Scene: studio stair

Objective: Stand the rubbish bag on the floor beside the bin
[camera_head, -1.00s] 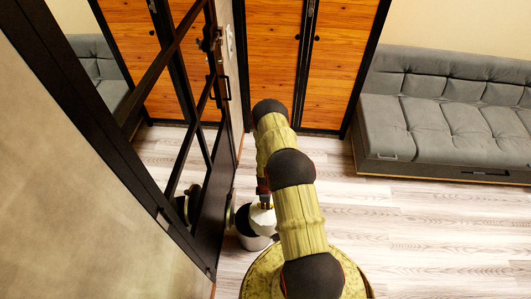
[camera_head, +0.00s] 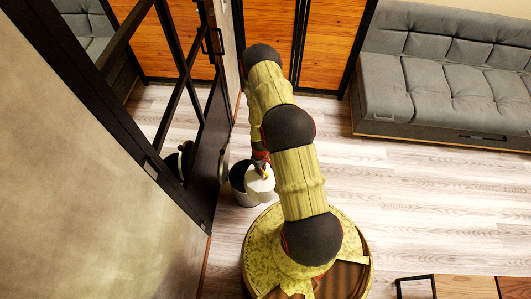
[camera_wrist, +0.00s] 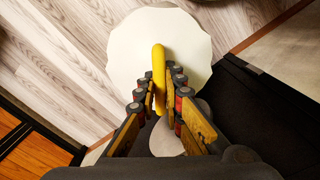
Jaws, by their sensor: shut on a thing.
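The rubbish bag (camera_head: 260,185) is white with a yellow handle. It hangs below my gripper (camera_head: 261,167) at the right side of the grey bin (camera_head: 240,193) and covers part of it in the head view. I cannot tell whether the bag touches the floor or the bin. In the wrist view the bag (camera_wrist: 130,45) spreads pale beyond the fingertips. My gripper (camera_wrist: 160,88) is shut on its yellow handle (camera_wrist: 158,60). The fingers are mostly hidden by my arm in the head view.
A black-framed glass door or mirror panel (camera_head: 205,150) stands close left of the bin. A grey sofa (camera_head: 430,90) is at the back right, wooden cabinet doors (camera_head: 335,45) at the back. Pale plank floor (camera_head: 420,195) is open to the right. A wooden-topped piece (camera_head: 465,288) shows at bottom right.

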